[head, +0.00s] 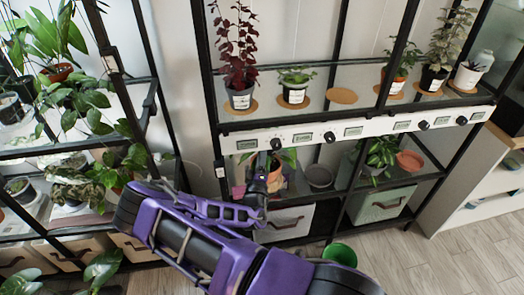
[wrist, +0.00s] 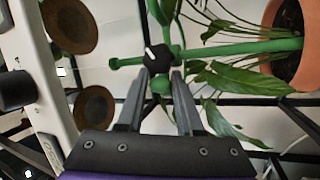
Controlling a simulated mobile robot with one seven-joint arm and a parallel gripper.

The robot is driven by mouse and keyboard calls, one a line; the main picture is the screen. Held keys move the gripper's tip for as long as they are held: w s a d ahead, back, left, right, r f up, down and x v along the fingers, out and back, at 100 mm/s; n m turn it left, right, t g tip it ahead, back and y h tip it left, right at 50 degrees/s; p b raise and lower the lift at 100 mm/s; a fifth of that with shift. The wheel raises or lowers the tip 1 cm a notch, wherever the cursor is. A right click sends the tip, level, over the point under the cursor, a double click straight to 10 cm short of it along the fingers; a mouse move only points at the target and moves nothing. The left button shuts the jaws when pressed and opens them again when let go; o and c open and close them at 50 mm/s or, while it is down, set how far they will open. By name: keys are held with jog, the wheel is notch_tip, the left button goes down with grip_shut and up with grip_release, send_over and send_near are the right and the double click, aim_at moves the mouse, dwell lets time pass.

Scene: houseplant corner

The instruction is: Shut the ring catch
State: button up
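In the wrist view, a green plant support has a black catch (wrist: 158,55) with a white mark where its green bars meet. One bar (wrist: 250,47) runs right toward a terracotta pot (wrist: 304,62). My gripper (wrist: 161,72) has its two fingers apart, with the catch at and just beyond the fingertips. I cannot tell whether the fingers touch it. In the head view my gripper (head: 263,165) reaches into the lower shelf bay in front of the potted plant (head: 276,180). The catch cannot be made out there.
A white panel (head: 350,131) with black knobs and small displays runs above the bay; its edge shows at left in the wrist view. Leaves hang right of the fingers. A dark saucer (head: 319,177) stands right of the plant. A green bucket (head: 340,254) stands on the floor.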

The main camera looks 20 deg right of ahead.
jog(key=shift+o, duration=1.3)
jog(key=v, duration=1.7)
jog(key=shift+s, duration=0.15)
jog(key=shift+a+f, duration=0.1)
